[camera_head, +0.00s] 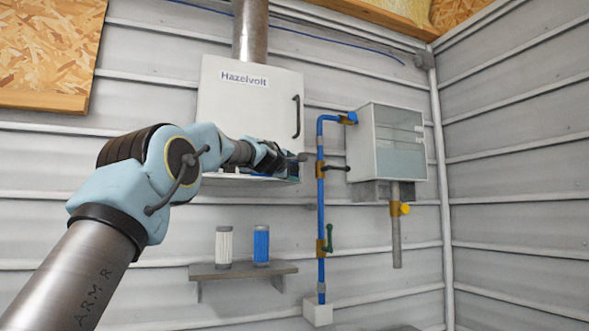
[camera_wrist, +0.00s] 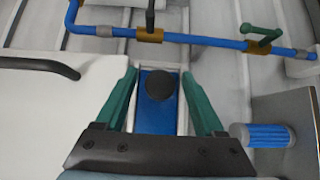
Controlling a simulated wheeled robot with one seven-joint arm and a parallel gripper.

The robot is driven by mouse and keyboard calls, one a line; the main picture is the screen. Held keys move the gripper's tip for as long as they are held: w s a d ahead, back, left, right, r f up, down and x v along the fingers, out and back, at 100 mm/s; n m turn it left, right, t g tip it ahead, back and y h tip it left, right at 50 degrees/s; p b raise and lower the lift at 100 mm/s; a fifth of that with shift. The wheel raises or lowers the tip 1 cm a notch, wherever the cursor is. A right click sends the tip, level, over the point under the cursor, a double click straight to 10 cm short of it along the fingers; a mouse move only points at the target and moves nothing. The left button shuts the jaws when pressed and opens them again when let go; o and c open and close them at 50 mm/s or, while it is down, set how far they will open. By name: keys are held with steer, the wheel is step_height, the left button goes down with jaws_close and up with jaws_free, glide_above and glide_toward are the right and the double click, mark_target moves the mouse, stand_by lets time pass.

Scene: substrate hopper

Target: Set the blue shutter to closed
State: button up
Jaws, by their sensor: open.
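The blue shutter (camera_wrist: 156,112) is a flat blue slide with a round dark knob (camera_wrist: 160,86), set in a pale channel, in the wrist view. In the head view it is mostly hidden by my gripper at the lower edge of the white Hazelvolt cabinet (camera_head: 225,100). My gripper (camera_wrist: 158,77) is open, with one green finger on each side of the shutter and its knob. Gaps show between the fingers and the knob. In the head view my gripper (camera_head: 282,158) is in front of the cabinet's lower right part.
A shelf (camera_head: 215,272) below holds a white filter (camera_head: 224,246) and a blue filter (camera_head: 261,244). The cabinet's dark handle (camera_wrist: 40,66) is left in the wrist view.

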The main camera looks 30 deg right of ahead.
jaws_close()
stand_by(0.4)
stand_by(0.9)
